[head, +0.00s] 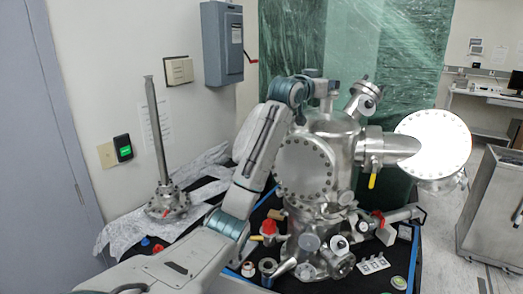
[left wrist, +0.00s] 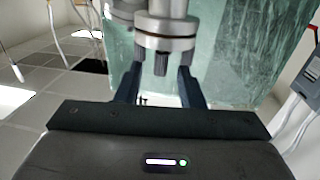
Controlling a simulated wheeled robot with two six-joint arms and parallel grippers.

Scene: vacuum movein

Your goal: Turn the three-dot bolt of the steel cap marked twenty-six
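In the left wrist view, a round steel flange or cap (left wrist: 165,30) hangs at top centre, with a dark ribbed knob or bolt (left wrist: 161,65) sticking out below it. My left gripper (left wrist: 159,72) has its two dark fingers apart, one on each side of this knob, with visible gaps. In the head view my left arm reaches up to the top of the steel vacuum chamber (head: 342,132); its gripper end is small and partly hidden there. No number twenty-six and no dot marks are legible. My right gripper is in neither view.
A large bright round flange (head: 433,140) juts out to the right of the chamber. Small parts, including a red-capped item (head: 269,228) and a white block strip (head: 373,264), lie on the black table. A tall steel tube (head: 156,130) stands at left. Green plastic sheeting (head: 395,60) hangs behind.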

